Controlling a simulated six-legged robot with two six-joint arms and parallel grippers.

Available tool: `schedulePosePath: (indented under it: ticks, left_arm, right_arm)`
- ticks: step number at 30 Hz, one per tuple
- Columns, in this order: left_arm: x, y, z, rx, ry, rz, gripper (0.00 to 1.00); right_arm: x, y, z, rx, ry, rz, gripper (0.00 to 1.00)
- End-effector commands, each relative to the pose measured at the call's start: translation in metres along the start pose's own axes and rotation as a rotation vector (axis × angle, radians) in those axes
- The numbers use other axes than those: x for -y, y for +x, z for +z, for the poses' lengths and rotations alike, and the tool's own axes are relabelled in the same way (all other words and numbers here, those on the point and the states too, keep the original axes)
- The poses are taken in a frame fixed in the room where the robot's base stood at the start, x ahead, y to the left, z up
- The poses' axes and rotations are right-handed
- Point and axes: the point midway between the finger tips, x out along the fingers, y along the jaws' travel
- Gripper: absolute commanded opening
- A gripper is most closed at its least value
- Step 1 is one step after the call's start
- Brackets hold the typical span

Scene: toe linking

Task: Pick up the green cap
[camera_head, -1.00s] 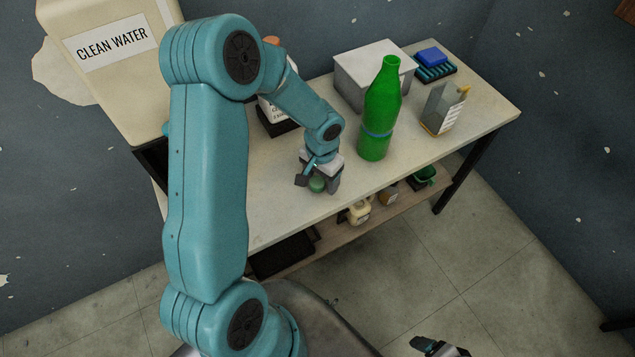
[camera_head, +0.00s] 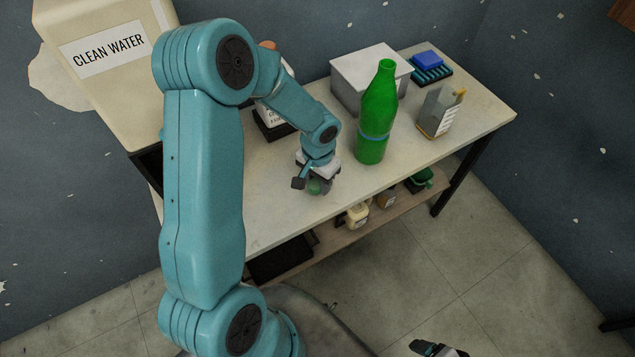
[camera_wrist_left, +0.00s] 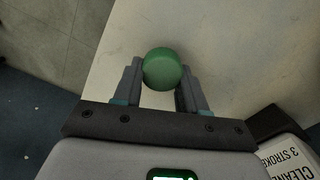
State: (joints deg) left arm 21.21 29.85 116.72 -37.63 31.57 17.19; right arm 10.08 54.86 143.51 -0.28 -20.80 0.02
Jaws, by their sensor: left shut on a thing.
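The green cap (camera_head: 317,187) is at my left gripper (camera_head: 315,186), above the front part of the white table (camera_head: 275,215). In the left wrist view the round green cap (camera_wrist_left: 162,69) sits between the two fingertips of my left gripper (camera_wrist_left: 160,72), which is shut on it. I cannot tell for sure whether the cap is clear of the tabletop. The tall green bottle (camera_head: 378,115) stands upright and open-topped to the right of the gripper. Part of my right gripper (camera_head: 438,348) shows at the bottom edge; its jaws cannot be made out.
A grey-white box (camera_head: 365,80) stands behind the bottle. A small carton (camera_head: 440,112) and a blue sponge on a rack (camera_head: 430,60) are to the right. A labelled container (camera_head: 272,115) is behind my left arm. A lower shelf (camera_head: 335,235) holds small items.

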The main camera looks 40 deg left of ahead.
Motion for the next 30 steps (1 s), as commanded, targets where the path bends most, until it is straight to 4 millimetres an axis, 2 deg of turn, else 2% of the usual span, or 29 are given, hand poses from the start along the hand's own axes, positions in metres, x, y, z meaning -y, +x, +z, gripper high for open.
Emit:
schedulePosePath:
  ticks: [5,12,18,24,30]
  left_arm:
    - [0.0,-0.034,-0.001,-0.007,-0.001,-0.002,0.13]
    - [0.0,-0.103,-0.001,-0.009,-0.001,0.0,0.13]
    - [0.0,-0.152,-0.001,-0.006,0.0,0.0,0.13]
    - [0.0,-0.18,-0.001,-0.004,0.0,0.0,0.13]
    - [0.0,-0.19,0.0,-0.001,0.0,0.001,0.13]
  right_arm:
    - [0.001,-0.003,0.0,0.0,0.0,0.0,0.8]
    - [0.002,-0.005,0.0,0.0,0.0,0.0,0.8]
    - [0.002,-0.006,0.0,0.0,0.0,0.0,0.8]
    - [0.002,-0.006,0.0,0.0,0.0,0.0,0.8]
    - [0.002,-0.007,0.0,0.0,0.0,0.0,0.8]
